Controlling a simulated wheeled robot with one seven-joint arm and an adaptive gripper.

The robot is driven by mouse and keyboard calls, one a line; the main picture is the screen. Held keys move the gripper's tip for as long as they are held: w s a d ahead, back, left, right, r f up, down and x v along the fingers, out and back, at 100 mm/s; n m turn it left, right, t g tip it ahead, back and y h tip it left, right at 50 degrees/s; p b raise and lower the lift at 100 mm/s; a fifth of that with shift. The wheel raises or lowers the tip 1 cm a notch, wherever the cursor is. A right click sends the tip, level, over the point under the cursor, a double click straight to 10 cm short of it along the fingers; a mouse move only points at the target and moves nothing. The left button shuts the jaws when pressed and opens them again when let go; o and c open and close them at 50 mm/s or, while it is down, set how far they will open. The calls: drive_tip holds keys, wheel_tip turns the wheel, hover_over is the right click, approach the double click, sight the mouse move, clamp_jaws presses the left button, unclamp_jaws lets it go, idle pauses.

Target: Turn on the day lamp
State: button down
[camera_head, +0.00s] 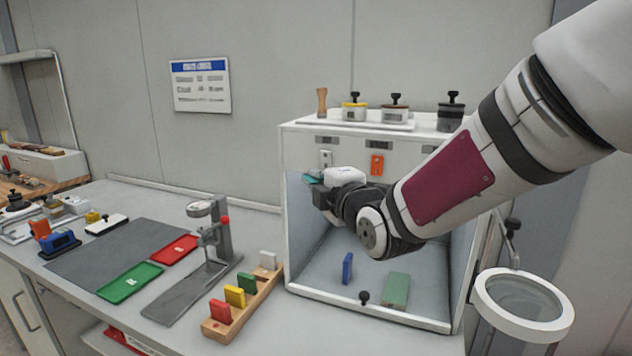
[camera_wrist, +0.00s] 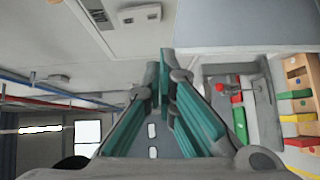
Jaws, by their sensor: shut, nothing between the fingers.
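A white booth (camera_head: 287,245) stands on the bench with a row of switches along its upper front panel. A pale switch (camera_head: 326,158) is at the left and an orange switch (camera_head: 377,165) is to its right. In the wrist view the fingertips (camera_wrist: 166,56) are together near a pale switch (camera_wrist: 140,14); contact is not clear.
Several lidded pots (camera_head: 396,110) stand on the booth top. Inside are a blue block (camera_head: 347,268) and a green block (camera_head: 397,290). A wooden rack (camera_head: 245,313), a stand (camera_head: 222,240) and a ring magnifier (camera_head: 480,292) flank the booth. My arm crosses its right side.

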drive_tip(key=v, duration=1)
drive_tip(key=shift+f, duration=0.7)
drive_tip(key=shift+s, duration=0.15)
